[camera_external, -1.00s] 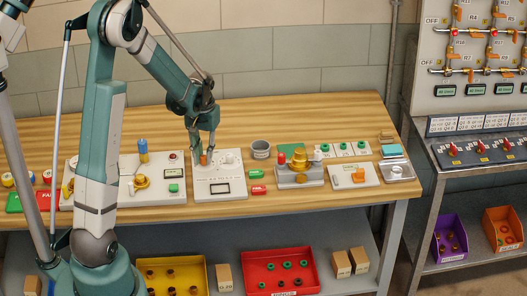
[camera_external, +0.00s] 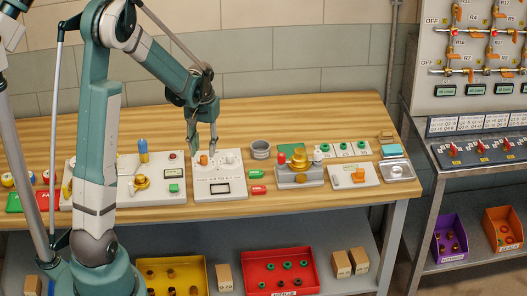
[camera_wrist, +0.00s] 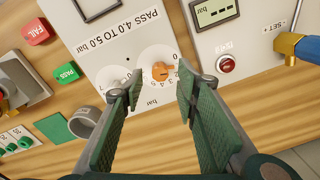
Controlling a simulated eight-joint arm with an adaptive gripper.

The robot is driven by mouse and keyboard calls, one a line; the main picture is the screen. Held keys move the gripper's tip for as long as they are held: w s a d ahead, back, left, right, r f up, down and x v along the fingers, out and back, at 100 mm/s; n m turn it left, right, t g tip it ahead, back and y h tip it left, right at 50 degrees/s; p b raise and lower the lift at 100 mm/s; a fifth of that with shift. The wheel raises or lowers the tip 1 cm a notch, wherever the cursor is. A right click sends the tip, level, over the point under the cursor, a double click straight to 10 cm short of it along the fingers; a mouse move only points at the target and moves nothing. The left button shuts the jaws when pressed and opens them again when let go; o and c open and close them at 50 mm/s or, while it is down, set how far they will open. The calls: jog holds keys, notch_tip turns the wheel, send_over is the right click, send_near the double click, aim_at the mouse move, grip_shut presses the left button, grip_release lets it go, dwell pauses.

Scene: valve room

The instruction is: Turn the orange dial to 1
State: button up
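The orange dial (camera_external: 203,160) sits on a white panel (camera_external: 213,188) on the wooden bench; it also shows in the wrist view (camera_wrist: 160,71). It lies at the centre of a round white scale, with a 0 at upper right and small numbers along its lower edge. I cannot tell which number it points to. My gripper (camera_external: 205,147) is just above the dial, with its fingers pointing down. In the wrist view my gripper's fingers (camera_wrist: 160,82) are apart with nothing between their pads, and the dial lies beyond the gap between the tips.
A second white scale (camera_wrist: 113,82) is beside the dial. To the right in the external view are a grey cup (camera_external: 261,149), green and red tags, and a brass fitting (camera_external: 299,160). To the left, a panel carries a blue-topped brass valve (camera_external: 143,150). The bench behind is clear.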

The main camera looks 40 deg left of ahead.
aim_at(204, 157)
notch_tip(204, 157, up, 9)
jog(key=shift+f, duration=0.15)
dwell(0.4)
jog(key=shift+d, duration=0.15)
dwell(0.4)
jog(key=s+d+r+m+t+b, duration=0.2)
jog(key=s+d+r+t, duration=0.1)
jog(key=s+d+r, duration=0.65)
jog(key=s+d+m+t, duration=0.1)
jog(key=s+d+t, duration=0.1)
jog(key=s+d, duration=0.2)
jog(key=s+d+m+t+b, duration=0.1)
jog(key=s+d, duration=0.3)
jog(key=s, duration=0.7)
jog(key=shift+d+t, duration=0.4)
jog(key=shift+t, duration=0.2)
jog(key=shift+o, duration=0.3)
jog(key=shift+w+r, duration=0.15)
jog(key=shift+r, duration=0.05)
dwell(2.6)
